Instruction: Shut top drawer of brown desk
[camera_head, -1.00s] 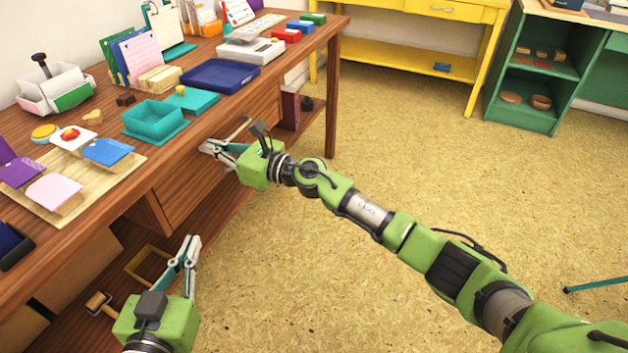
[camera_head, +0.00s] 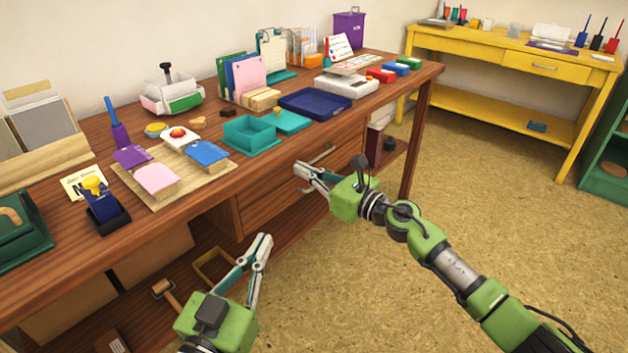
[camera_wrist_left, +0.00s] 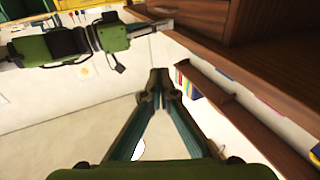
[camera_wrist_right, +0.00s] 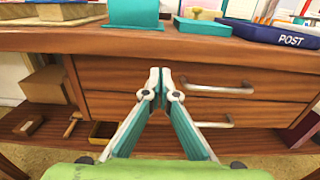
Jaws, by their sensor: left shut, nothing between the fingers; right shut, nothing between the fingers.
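The brown desk (camera_head: 330,126) runs along the wall in the head view. Its top drawer (camera_head: 345,160) is under the desktop and has a metal handle (camera_head: 318,156). In the right wrist view the top drawer's front (camera_wrist_right: 270,107) sits above a second drawer (camera_wrist_right: 258,139); it looks near flush, but any small gap cannot be told. My right gripper (camera_head: 299,170) is shut and empty, its tips in front of the top drawer, left of the handle; contact cannot be told. My left gripper (camera_head: 264,240) is shut and empty, lower, in front of the desk's open shelf.
A teal box (camera_head: 249,135), a navy tray (camera_head: 315,103) and a wooden board (camera_head: 172,183) with cards stand on the desktop. A wooden stamp or mallet (camera_head: 165,290) lies on the low shelf. A yellow table (camera_head: 500,60) is behind right. The floor right is clear.

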